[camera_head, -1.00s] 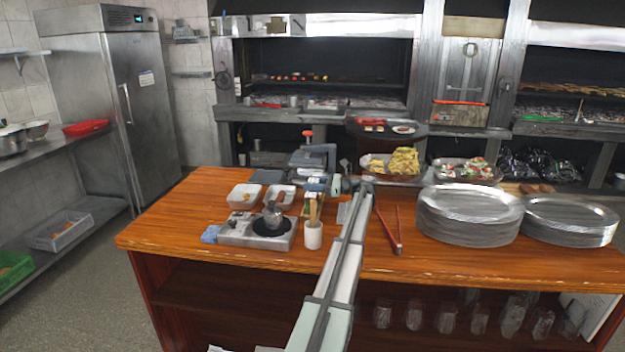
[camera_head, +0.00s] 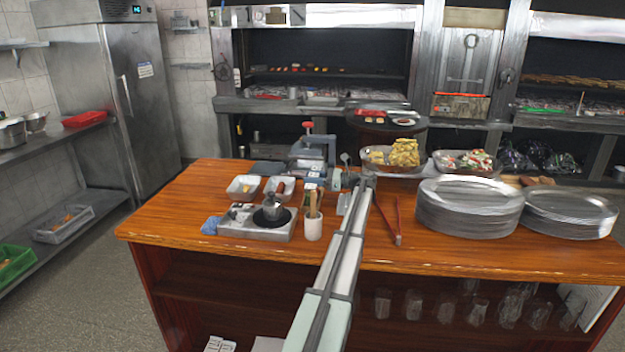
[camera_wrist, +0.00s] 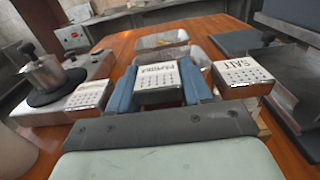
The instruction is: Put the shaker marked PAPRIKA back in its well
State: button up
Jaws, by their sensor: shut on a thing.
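In the wrist view, the shaker marked PAPRIKA (camera_wrist: 159,78) is between the two blue fingers of my gripper (camera_wrist: 159,88), which is shut on it. The shaker marked SALT (camera_wrist: 240,74) stands just right of my gripper. Another shaker (camera_wrist: 92,96) with a perforated top stands to the left; its name is not readable. The PAPRIKA shaker's lower part and the well are hidden by its top and my gripper. In the head view, my arm and clutter leave the shaker unclear.
Red tongs (camera_head: 398,225) and stacked plates (camera_head: 470,215) are to the right.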

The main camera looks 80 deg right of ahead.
jog(key=o, duration=1)
jog(key=s, duration=1.3)
jog(key=shift+s, duration=0.4)
